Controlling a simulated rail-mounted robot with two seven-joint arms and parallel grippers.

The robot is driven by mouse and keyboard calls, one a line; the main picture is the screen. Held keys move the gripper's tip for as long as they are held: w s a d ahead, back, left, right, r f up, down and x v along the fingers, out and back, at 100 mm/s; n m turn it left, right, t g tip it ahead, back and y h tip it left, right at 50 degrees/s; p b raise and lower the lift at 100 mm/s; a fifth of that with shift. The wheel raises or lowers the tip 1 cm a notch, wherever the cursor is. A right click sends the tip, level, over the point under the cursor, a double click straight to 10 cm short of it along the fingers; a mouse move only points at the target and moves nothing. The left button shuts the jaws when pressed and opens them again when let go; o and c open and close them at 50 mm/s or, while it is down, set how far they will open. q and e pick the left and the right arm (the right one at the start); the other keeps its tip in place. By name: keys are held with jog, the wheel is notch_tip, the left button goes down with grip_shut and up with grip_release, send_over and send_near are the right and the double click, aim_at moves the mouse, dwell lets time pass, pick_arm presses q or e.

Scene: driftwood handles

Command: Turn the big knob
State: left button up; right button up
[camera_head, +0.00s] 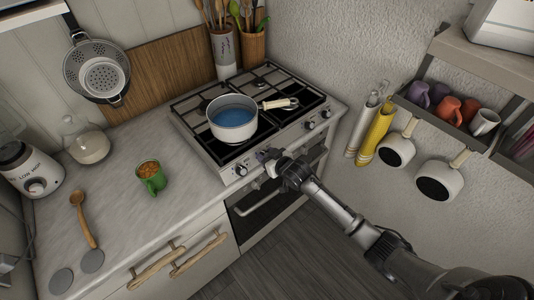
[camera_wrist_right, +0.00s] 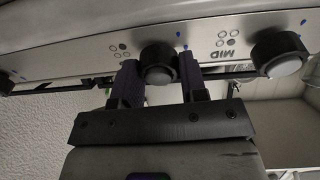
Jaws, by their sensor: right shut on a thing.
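My right gripper (camera_head: 272,162) reaches the front panel of the stove (camera_head: 275,145). In the right wrist view, the gripper (camera_wrist_right: 160,78) has one finger on each side of a dark round stove knob (camera_wrist_right: 157,60) with a light face, and is shut on it. A second, larger-looking knob (camera_wrist_right: 280,54) stands to the right, past the printed word "MID". In the head view, a knob (camera_head: 240,170) shows left of the gripper and others (camera_head: 309,125) to its right. The gripper partly hides the held knob. My left gripper is not in view.
A white pot (camera_head: 233,128) with blue contents stands on the stove, its handle pointing right. An oven door handle (camera_head: 262,203) lies below the panel. White pans (camera_head: 437,186) hang on the right wall.

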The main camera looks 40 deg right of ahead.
jog(key=n+p, duration=0.2)
jog(key=n, duration=0.2)
jog(key=shift+r, duration=0.15)
jog(key=shift+n+y+p, duration=0.6)
jog(key=shift+n+p, duration=0.45)
jog(key=shift+n, duration=0.95)
jog(key=shift+f, duration=0.2)
jog(key=o, duration=0.9)
jog(key=shift+s, duration=0.1)
jog(key=p+v, duration=0.1)
jog(key=v, duration=1.2)
jog(key=shift+s, duration=0.35)
jog(key=shift+r, duration=0.2)
jog(key=shift+c, duration=0.2)
